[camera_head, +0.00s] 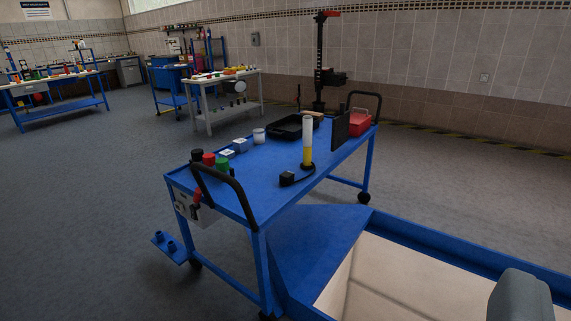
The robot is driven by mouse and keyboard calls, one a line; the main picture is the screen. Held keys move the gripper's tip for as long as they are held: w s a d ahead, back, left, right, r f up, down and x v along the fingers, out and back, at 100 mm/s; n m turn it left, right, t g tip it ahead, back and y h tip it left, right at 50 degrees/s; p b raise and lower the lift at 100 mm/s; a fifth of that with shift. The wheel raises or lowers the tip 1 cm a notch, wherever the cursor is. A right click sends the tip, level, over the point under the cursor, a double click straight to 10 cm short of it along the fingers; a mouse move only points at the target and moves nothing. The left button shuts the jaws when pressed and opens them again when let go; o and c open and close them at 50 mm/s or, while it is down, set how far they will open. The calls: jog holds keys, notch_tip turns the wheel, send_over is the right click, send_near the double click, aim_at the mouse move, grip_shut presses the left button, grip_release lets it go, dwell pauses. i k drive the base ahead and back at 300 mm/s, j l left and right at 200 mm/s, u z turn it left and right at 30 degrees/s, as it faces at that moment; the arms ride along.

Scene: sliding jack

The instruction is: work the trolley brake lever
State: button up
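A blue trolley (262,176) stands in the middle of the view, with black push handles at both ends and dark castors. On its near left end is a white box (181,203) with a small red lever-like part (198,196) beside the near black handle. Low on the same end, a blue plate (168,248) with two short blue knobs sticks out to the left. I cannot tell which of these is the brake lever, or its setting. My gripper is not recognisable in view. A grey rounded block at the bottom right may be part of me.
On the trolley are red and green capped items (215,161), a yellow-and-white cylinder (308,144), a black tray (288,127) and a red box (360,122). A blue-edged pale bin (390,277) adjoins it at front right. The floor at left is clear.

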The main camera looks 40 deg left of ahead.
aim_at(195, 206)
jog(key=j+u, duration=0.1)
jog(key=u, duration=0.3)
jog(key=j+u, duration=0.1)
jog(key=u, duration=0.3)
jog(key=i+j+u, duration=0.1)
jog(key=u, duration=0.65)
jog(key=i+j, duration=0.05)
